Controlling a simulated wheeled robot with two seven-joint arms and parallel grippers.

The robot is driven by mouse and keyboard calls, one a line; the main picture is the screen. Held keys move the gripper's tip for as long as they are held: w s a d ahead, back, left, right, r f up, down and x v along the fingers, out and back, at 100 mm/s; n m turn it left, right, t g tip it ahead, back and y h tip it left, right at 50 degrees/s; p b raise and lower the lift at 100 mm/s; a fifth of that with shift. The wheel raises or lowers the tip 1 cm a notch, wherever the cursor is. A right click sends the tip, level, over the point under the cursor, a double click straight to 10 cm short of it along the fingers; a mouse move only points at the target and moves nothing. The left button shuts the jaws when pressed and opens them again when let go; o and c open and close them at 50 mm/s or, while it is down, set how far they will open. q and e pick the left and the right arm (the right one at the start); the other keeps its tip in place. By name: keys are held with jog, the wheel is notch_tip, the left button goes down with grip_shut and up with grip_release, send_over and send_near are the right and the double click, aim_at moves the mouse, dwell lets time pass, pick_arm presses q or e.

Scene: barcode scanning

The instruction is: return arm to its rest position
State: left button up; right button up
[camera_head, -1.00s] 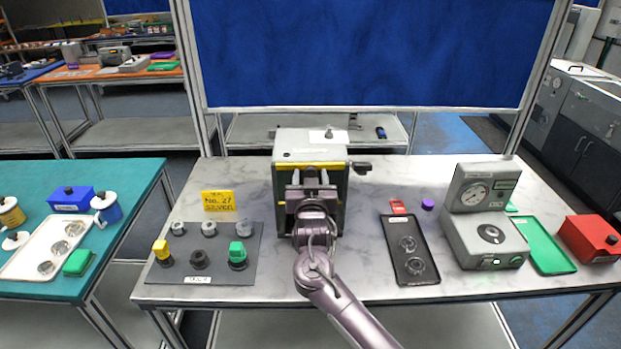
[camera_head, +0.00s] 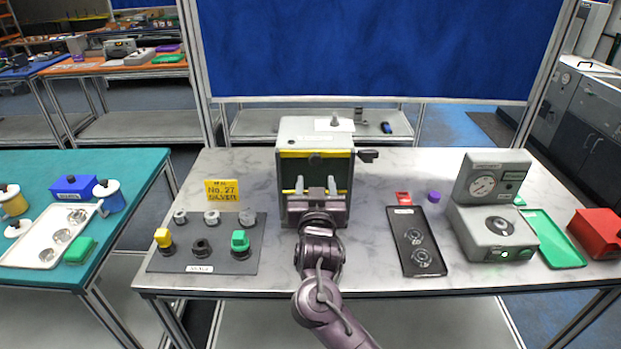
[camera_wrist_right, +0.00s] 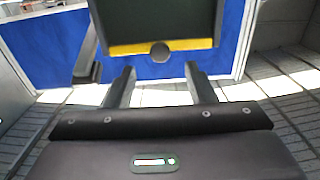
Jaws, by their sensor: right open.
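My right gripper (camera_head: 315,190) is in the middle of the head view, in front of a grey box-shaped machine (camera_head: 315,132). The machine has a dark front panel with yellow strips and a side handle (camera_head: 368,156). The gripper's two fingers are apart with nothing between them. In the right wrist view the open fingers (camera_wrist_right: 158,87) point towards the dark panel (camera_wrist_right: 160,22), which has a yellow lower strip and a round knob (camera_wrist_right: 160,52). A gap shows between fingertips and knob. The gripper hides the panel's lower middle in the head view. My left gripper is out of view.
A dark mat (camera_head: 205,262) with several knob-like parts lies left on the marble-look table (camera_head: 375,250). A black tray (camera_head: 417,262), a grey gauge device (camera_head: 492,232), a green tray (camera_head: 560,255) and a red box (camera_head: 597,232) stand right. A yellow sign (camera_head: 222,191) stands back left.

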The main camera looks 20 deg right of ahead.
jog(key=s+f+n+g+y, duration=0.2)
jog(key=s+f+g+y, duration=0.2)
jog(key=s+f, duration=0.3)
jog(key=s+d+f+n+g, duration=0.1)
jog(key=s+f+g, duration=0.25)
jog(key=s, duration=0.45)
jog(key=s+f+n+g+y, duration=0.1)
jog(key=s+f+g, duration=0.25)
jog(key=s, duration=0.45)
jog(key=s+d+f+n+g, duration=0.1)
jog(key=s+f+g, duration=0.25)
jog(key=s, duration=0.45)
notch_tip(320, 180, down, 30)
jog(key=s+b, duration=0.1)
jog(key=b, duration=0.1)
jog(key=s+d+f+g+b, duration=0.2)
jog(key=s+d+f, duration=0.1)
jog(key=s+f, duration=1.7)
notch_tip(320, 180, down, 2)
jog(key=shift+f+n, duration=0.1)
jog(key=shift+n, duration=0.2)
jog(key=shift+s, duration=0.1)
